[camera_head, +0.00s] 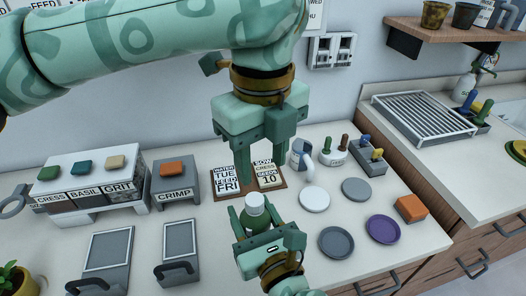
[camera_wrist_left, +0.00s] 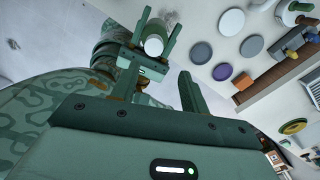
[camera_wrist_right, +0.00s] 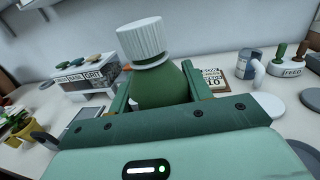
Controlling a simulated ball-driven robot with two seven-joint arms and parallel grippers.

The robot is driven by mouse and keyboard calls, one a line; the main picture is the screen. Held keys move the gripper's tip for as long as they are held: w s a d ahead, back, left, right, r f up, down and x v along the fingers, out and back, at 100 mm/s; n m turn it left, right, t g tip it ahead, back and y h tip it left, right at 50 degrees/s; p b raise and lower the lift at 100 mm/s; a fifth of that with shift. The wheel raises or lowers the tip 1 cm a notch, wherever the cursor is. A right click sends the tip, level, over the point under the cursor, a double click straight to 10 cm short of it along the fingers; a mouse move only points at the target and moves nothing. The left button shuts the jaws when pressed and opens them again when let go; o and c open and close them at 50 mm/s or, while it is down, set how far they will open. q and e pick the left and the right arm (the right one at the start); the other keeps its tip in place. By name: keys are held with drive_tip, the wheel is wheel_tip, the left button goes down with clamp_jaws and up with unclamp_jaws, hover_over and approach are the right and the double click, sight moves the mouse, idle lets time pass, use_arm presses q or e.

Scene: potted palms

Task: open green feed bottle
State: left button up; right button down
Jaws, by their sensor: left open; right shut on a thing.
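The green feed bottle (camera_wrist_right: 163,86) stands upright, with a white ribbed cap (camera_wrist_right: 143,42) on its neck. The cap also shows in the head view (camera_head: 255,200) and the left wrist view (camera_wrist_left: 153,45). My right gripper (camera_head: 254,219) is shut on the bottle's green body, one finger on each side, leaving the cap clear above the fingers. My left gripper (camera_head: 265,160) points down above and behind the bottle in the head view. It is open and empty, apart from the cap.
Behind the bottle lies a board with labelled cards (camera_head: 268,174). To the right are several round coasters (camera_head: 337,242), a grey mug (camera_head: 301,155) and an orange block (camera_head: 410,208). Labelled stands (camera_head: 88,180) and grey panels (camera_head: 180,245) occupy the left side.

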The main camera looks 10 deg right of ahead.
sight(262, 198)
use_arm(q)
wheel_tip(262, 198, down, 8)
drive_tip(key=shift+a+r, duration=0.1)
idle(0.4)
clamp_jaws()
drive_tip(key=c, duration=1)
unclamp_jaws()
drive_tip(key=shift+w+d+r+n, duration=0.1)
drive_tip(key=shift+d+n, duration=0.05)
drive_tip(key=shift+n, duration=0.5)
drive_tip(key=shift+d+r+n, duration=0.1)
drive_tip(key=shift+n, duration=0.55)
drive_tip(key=shift+f, duration=0.1)
drive_tip(key=shift+w+r, duration=0.1)
drive_tip(key=shift+r, duration=0.95)
